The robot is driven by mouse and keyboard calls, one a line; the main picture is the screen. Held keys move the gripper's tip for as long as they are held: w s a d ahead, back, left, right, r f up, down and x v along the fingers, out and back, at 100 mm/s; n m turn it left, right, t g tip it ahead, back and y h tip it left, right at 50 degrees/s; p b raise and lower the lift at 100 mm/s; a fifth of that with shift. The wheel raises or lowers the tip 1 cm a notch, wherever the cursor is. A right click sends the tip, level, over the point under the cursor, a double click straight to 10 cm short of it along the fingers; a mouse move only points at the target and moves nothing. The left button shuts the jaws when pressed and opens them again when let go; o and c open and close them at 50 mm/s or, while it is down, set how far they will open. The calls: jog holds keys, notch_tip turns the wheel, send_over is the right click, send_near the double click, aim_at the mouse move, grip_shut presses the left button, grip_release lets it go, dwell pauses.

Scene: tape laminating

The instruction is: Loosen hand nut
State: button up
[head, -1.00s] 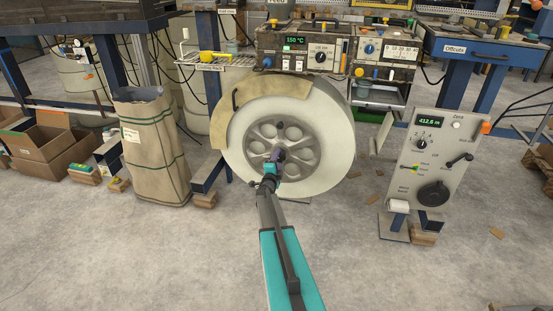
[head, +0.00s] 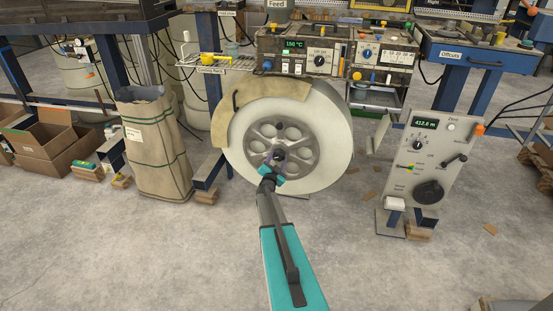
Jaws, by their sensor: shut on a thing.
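The hand nut (head: 279,154) is a small dark piece at the centre of the wheel hub, partly hidden by my gripper. It sits on a large white wheel (head: 334,150) with a grey spoked hub with round holes. My gripper (head: 276,163) reaches up from below, in front of the hub, and is shut on the hand nut. The fingers look tilted, and the contact itself is too small to see clearly.
A tan curved guard (head: 270,92) covers the wheel's upper left. A control stand (head: 430,160) with a crank and black knob stands at right. A paper sack (head: 155,150) stands at left. The floor (head: 130,260) in front is mostly clear.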

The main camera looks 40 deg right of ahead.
jog(key=shift+s+d+f, duration=0.15)
jog(key=shift+s+d, duration=0.05)
jog(key=shift+s, duration=0.05)
jog(key=o, duration=1)
jog(key=shift+o, duration=0.3)
jog(key=shift+w+a, duration=0.1)
jog(key=shift+n, duration=0.3)
jog(key=shift+a, duration=0.1)
jog(key=v, duration=1.3)
jog(key=shift+a, duration=0.25)
